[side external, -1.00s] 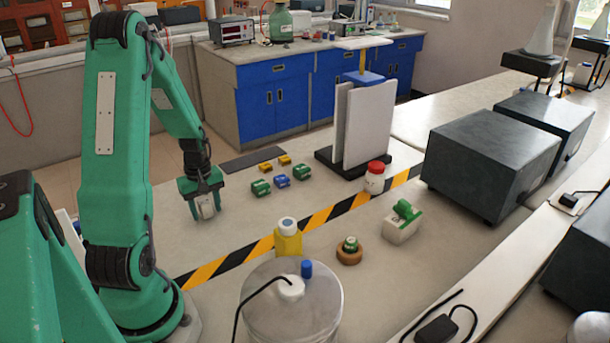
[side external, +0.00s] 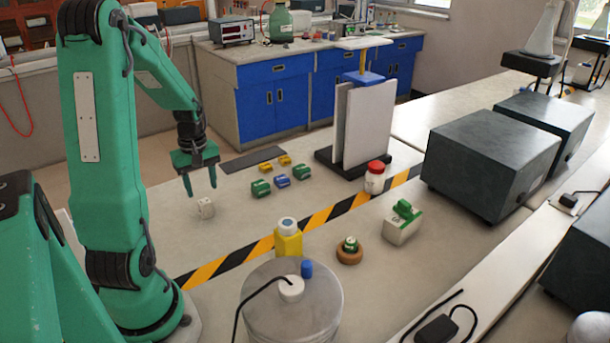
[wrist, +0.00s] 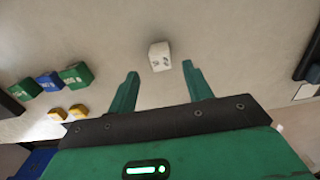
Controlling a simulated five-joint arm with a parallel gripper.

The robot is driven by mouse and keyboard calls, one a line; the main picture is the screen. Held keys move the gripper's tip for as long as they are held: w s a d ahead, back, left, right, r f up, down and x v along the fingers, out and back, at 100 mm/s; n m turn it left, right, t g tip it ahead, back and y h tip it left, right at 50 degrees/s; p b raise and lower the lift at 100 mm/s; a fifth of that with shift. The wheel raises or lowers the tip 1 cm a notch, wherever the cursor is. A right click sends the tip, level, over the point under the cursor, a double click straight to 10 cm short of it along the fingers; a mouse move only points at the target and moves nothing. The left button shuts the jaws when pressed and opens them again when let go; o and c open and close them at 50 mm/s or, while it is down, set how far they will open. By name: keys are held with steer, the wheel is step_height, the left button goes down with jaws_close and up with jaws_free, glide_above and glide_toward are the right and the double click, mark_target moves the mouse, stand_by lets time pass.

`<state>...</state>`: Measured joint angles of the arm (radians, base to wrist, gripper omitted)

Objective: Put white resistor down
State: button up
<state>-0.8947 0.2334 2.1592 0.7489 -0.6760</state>
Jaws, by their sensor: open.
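The white resistor (side external: 206,208) is a small white block with dark marks. It rests on the pale bench top, left of the striped tape in the side view. In the wrist view the white resistor (wrist: 159,56) lies beyond the fingertips, between their lines. My gripper (side external: 200,192) is open and empty, raised above the block and apart from it. Its two green fingers also show spread in the wrist view (wrist: 160,82).
Several green, blue and yellow blocks (side external: 282,180) lie right of my gripper, near a dark flat strip (side external: 252,159). Yellow-black tape (side external: 325,217) crosses the bench. A yellow bottle (side external: 288,242) and a red-capped jar (side external: 375,180) stand by it. Bench around the white block is clear.

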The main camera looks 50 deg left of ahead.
mark_target(205, 202)
steer(key=shift+r, duration=2.3)
steer(key=shift+d, duration=0.1)
steer(key=w+d+r+m+t+y, duration=0.1)
steer(key=w+d+r+m, duration=0.1)
steer(key=d+r+m, duration=0.35)
steer(key=w+d+r+m+t, duration=0.1)
steer(key=w+d+r+m, duration=0.15)
steer(key=d, duration=0.55)
steer(key=s+d+r+m+t, duration=0.1)
steer(key=s+d+r+m, duration=0.1)
steer(key=d+m, duration=0.3)
steer(key=s+d+r+m+t+h, duration=0.1)
steer(key=s+d+r+m+t, duration=0.1)
steer(key=d+m, duration=0.3)
steer(key=shift+s+d+t, duration=0.3)
steer(key=shift+d, duration=1.95)
